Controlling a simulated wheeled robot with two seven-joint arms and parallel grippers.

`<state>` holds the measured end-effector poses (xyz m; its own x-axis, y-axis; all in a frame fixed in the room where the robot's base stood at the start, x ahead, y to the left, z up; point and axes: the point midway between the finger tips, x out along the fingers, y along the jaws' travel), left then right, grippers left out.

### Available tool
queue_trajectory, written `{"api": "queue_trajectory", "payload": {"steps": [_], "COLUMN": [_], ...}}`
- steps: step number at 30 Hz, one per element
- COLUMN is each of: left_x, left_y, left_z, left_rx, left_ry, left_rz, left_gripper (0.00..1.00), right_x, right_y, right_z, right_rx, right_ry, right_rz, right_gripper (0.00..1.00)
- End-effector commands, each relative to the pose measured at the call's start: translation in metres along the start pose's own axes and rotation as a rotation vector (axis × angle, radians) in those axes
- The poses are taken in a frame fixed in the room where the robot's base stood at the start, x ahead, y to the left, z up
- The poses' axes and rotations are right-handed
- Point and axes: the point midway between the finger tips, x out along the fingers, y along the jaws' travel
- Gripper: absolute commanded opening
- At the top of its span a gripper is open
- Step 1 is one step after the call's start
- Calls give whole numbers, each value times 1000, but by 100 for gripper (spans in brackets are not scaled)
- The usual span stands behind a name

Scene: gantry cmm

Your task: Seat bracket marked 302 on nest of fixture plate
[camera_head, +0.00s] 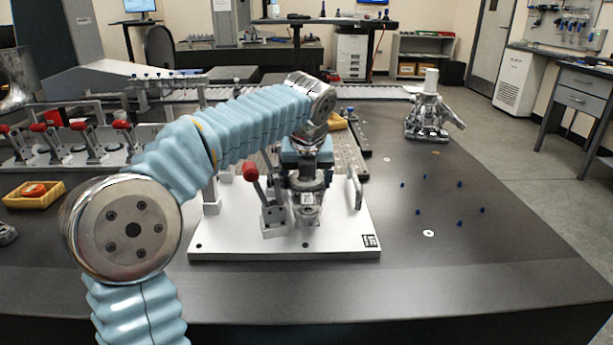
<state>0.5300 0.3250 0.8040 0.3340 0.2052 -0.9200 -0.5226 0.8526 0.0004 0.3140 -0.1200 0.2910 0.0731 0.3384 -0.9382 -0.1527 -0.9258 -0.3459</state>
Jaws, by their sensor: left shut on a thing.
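The white fixture plate (340,245) lies flat on the dark table, with a small black-and-white code at its front right corner. My left gripper (307,168) points down over the middle of the plate and is shut on a grey metal bracket (307,211) with a small white label. The label is too small to read. The bracket is at the nest area in the plate's middle. My arm and gripper hide the nest, so I cannot tell whether the bracket touches it. My right gripper is not in view.
A red-handled toggle clamp (272,215) stands on the plate left of the bracket. Another grey metal part (427,117) stands at the back right. Small blue pins (459,184) dot the right of the table. A yellow tray (34,196) and red-handled clamps (80,127) are at left.

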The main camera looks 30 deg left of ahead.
Motion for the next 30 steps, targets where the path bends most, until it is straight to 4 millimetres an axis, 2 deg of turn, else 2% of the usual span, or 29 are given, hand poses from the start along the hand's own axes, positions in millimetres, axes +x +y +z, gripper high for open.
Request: {"api": "queue_trajectory", "payload": {"steps": [14,30], "left_x": [0,9], "left_y": [0,0], "left_z": [0,-4], "left_rx": [-1,-1], "left_ry": [-2,-2], "left_rz": [-1,-1], "left_gripper": [28,28], "right_x": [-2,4], "right_y": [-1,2], "right_z": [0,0], "right_rx": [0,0], "right_ry": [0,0], "right_rz": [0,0], "right_gripper": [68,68]}}
